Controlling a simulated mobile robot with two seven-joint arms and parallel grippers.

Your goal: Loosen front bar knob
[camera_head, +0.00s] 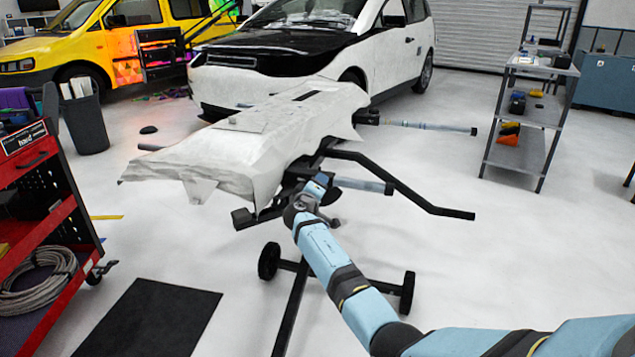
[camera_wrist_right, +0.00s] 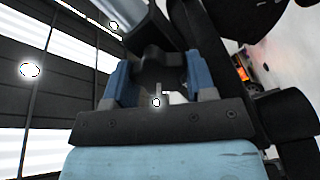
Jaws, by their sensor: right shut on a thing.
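My right arm reaches from the lower right of the head view to the stand, with its gripper (camera_head: 318,187) under the near end of the wrapped bumper. In the right wrist view, the two blue fingers of the right gripper (camera_wrist_right: 160,82) stand on either side of a black lobed knob (camera_wrist_right: 161,60) and are shut on it. A pale metal bar (camera_wrist_right: 120,18) runs beside the knob. In the head view the gripper and arm mostly hide the knob. My left gripper is not in view.
The white-wrapped bumper (camera_head: 255,140) lies on a black wheeled stand (camera_head: 293,312). A bent black bar (camera_head: 400,187) sticks out right. A red tool cart (camera_head: 40,195) stands left and a grey shelf (camera_head: 527,115) right. A white car (camera_head: 300,45) is behind. Floor right of the stand is clear.

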